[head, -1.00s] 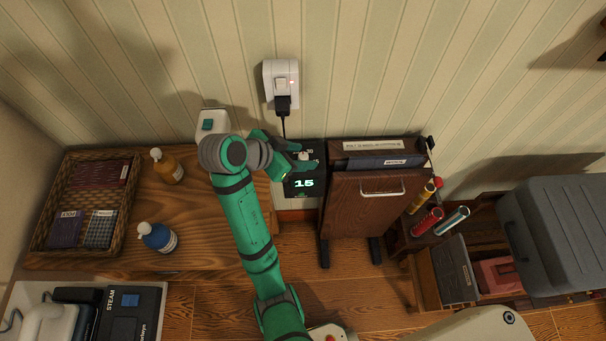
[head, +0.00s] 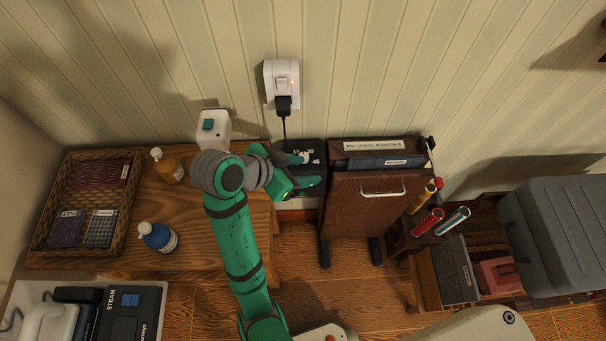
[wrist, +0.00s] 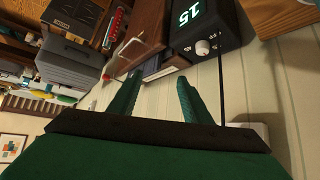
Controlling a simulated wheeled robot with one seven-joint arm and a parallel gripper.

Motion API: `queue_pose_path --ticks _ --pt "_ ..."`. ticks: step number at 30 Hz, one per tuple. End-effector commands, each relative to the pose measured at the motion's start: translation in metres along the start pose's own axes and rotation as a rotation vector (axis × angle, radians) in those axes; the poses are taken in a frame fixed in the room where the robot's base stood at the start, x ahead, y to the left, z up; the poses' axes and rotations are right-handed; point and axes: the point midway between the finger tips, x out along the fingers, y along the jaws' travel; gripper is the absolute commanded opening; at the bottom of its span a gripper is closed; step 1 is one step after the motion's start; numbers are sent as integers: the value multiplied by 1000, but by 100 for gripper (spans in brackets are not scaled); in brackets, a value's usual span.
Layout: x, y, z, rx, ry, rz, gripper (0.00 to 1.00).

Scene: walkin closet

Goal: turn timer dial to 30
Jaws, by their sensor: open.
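The timer is a black box (head: 318,148) against the wall, with pale numbers on its top. Its small white dial (head: 305,157) shows just by a fingertip. In the wrist view the timer (wrist: 222,22) has a lit display (wrist: 188,13) reading 15, and the white dial (wrist: 203,47) has a clear outline. My gripper (head: 311,171) is open over the timer's front in the head view and hides the display there. In the wrist view my gripper (wrist: 160,80) has empty space between its fingers, and the dial lies outside them, beyond the right finger. Contact cannot be told.
A wooden rack (head: 365,205) with a metal handle stands close right of the timer. A black cord (head: 285,127) runs down from the wall plug (head: 282,85). Left are a white device (head: 214,128), bottles (head: 167,166) and a wicker basket (head: 118,220) on the wooden top.

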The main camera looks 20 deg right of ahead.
Motion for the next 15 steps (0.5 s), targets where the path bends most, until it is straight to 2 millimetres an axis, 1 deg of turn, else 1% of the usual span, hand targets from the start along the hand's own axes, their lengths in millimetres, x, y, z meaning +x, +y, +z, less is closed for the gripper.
queue_pose_path --ticks 7,15 --pt "-12 12 2 -1 0 -4 44" --pt "-16 19 2 -1 0 -1 44"
